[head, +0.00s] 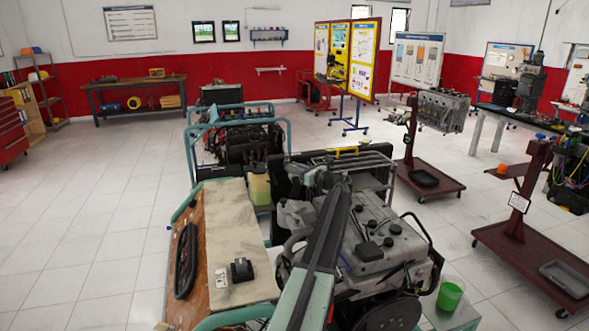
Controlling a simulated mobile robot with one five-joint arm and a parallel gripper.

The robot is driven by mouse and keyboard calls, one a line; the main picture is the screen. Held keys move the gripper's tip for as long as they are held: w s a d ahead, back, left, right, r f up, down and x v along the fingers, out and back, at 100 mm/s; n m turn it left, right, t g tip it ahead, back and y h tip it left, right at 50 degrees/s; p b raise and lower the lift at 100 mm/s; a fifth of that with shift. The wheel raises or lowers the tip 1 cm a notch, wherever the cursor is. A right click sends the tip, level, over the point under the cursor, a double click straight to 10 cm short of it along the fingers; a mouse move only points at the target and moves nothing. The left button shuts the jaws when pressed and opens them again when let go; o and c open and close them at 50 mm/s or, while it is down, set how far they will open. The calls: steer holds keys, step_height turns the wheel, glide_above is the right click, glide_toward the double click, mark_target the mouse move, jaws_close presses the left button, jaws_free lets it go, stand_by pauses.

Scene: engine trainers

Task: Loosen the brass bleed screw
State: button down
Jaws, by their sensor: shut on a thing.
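The brass bleed screw cannot be made out in the head view. A large grey engine (375,235) with black caps on its top cover stands on a trainer frame at the lower middle. A dark bar with a teal lower end, which looks like my arm, rises from the bottom edge across the engine's left side. My gripper's fingers cannot be made out at its far end, nor what they touch. The arm hides part of the engine behind it.
A control panel board (240,235) with a small black box (242,269) adjoins the engine on the left. A green bucket (450,293) sits at its right. Another engine trainer (240,145) stands behind. White tiled floor (90,230) is clear at left.

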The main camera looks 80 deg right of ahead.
steer(key=c, duration=1.3)
jaws_free()
steer(key=shift+c, duration=0.2)
steer(key=shift+a, duration=0.1)
steer(key=v, duration=0.7)
steer(key=shift+s+a, duration=0.15)
steer(key=shift+s, duration=0.15)
